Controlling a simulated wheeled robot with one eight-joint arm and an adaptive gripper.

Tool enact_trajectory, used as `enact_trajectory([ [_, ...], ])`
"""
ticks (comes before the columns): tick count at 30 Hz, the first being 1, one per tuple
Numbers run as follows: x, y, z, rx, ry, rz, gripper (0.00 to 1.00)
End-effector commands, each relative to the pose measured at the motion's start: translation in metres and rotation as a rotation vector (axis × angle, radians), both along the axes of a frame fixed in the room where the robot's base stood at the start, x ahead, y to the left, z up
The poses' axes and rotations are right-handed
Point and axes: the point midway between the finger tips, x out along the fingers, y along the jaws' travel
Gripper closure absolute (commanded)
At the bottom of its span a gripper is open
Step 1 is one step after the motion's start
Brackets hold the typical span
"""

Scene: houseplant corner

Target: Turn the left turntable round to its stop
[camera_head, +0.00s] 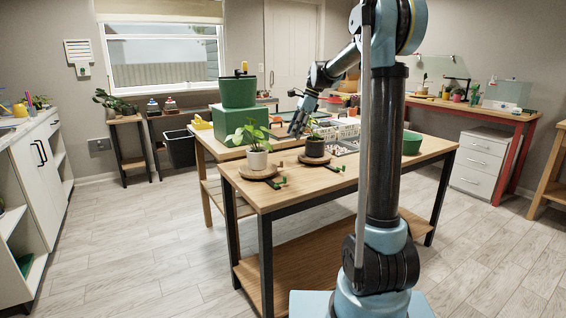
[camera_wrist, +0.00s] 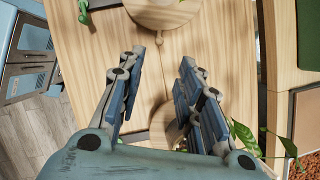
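The left turntable (camera_head: 259,172) is a round wooden disc near the table's front left corner. My gripper (camera_head: 297,126) is above the table, to the right of that plant and close to the right plant, apart from the left turntable. In the wrist view my gripper (camera_wrist: 163,62) is open, with bare tabletop between the fingers. A round wooden piece (camera_wrist: 165,12) with a peg shows at the top; I cannot tell which turntable it is.
The right turntable (camera_head: 315,160) bears a dark pot (camera_head: 315,148) with a plant. Green leaves (camera_wrist: 245,135) lie close to the right finger in the wrist view.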

Motion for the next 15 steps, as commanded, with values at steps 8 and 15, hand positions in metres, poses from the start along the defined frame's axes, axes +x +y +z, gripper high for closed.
enact_trajectory([
  [8, -0.004, 0.019, -0.046, 0.000, -0.001, 0.002, 0.67],
  [15, -0.007, 0.035, -0.085, 0.000, 0.001, 0.001, 0.67],
])
